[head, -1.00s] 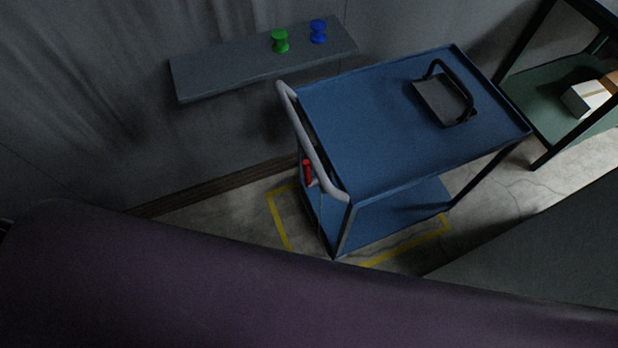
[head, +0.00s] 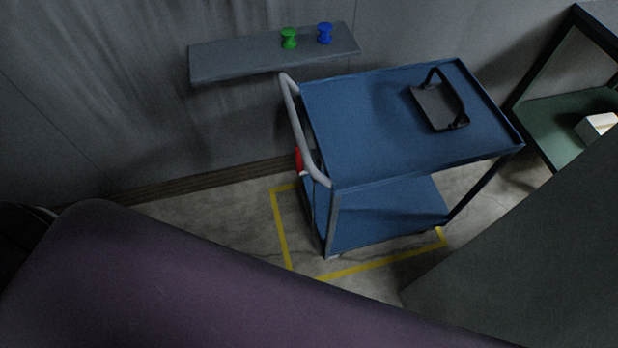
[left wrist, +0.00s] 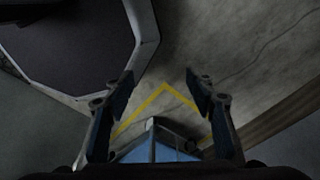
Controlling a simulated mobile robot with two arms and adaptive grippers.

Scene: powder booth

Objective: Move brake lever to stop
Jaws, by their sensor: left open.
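The red brake lever (head: 298,159) shows at the left end of the blue cart (head: 390,140), just below the grey push handle (head: 303,130). It is partly hidden behind that handle. In the left wrist view my left gripper (left wrist: 163,85) is open and empty, with its fingers wide apart. A corner of the cart (left wrist: 158,140) shows low between the fingers, some way off. The lever cannot be made out in that view. My right gripper is in neither view.
The cart stands inside a yellow floor outline (head: 281,235). A black-handled tray (head: 432,108) lies on its top. A grey wall shelf (head: 235,62) holds a green knob (head: 289,38) and a blue knob (head: 325,33). A dark rack with a green shelf (head: 555,125) stands right.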

